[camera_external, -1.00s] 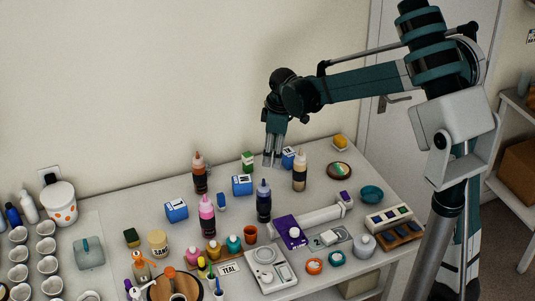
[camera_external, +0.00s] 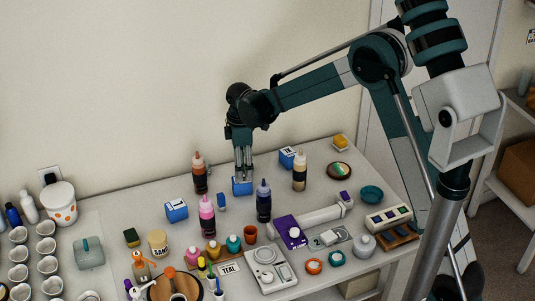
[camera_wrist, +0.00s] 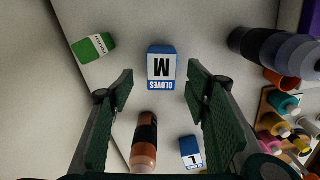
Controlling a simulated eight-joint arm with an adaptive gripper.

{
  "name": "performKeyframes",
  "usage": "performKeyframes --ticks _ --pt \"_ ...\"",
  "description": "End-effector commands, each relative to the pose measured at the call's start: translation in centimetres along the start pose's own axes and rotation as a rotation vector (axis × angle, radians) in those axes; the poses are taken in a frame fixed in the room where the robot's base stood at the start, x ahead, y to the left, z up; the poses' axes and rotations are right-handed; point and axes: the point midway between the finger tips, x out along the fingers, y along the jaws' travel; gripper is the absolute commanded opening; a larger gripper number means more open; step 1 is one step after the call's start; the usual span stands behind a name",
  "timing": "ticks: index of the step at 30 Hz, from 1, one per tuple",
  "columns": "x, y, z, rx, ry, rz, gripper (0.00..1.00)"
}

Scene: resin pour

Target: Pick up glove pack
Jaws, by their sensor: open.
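A blue and white glove pack marked M (camera_wrist: 161,64) stands on the table in the wrist view, between and beyond my fingertips. In the external view the same pack (camera_external: 242,188) is partly covered by my gripper (camera_external: 243,176). My gripper is open, with its two green fingers (camera_wrist: 160,78) spread to either side of the pack. I cannot tell whether they touch it. A second pack, marked L (camera_wrist: 190,153), stands nearer the bottom of the wrist view and left in the external view (camera_external: 176,210). A third blue pack (camera_external: 287,157) is farther back.
A green box (camera_wrist: 94,47) lies left of the M pack. A brown bottle (camera_external: 199,174) and a dark blue bottle (camera_external: 263,203) stand close by. A pink bottle (camera_external: 207,216) and a tan bottle (camera_external: 300,172) are also near. Bare table surrounds the M pack.

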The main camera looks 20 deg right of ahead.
Motion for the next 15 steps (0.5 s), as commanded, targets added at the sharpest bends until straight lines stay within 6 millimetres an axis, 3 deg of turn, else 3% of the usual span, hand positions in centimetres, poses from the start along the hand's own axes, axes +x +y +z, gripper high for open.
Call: performKeyframes --ticks 15 --pt "0.8 0.05 -0.08 -0.002 -0.001 -0.001 0.48"
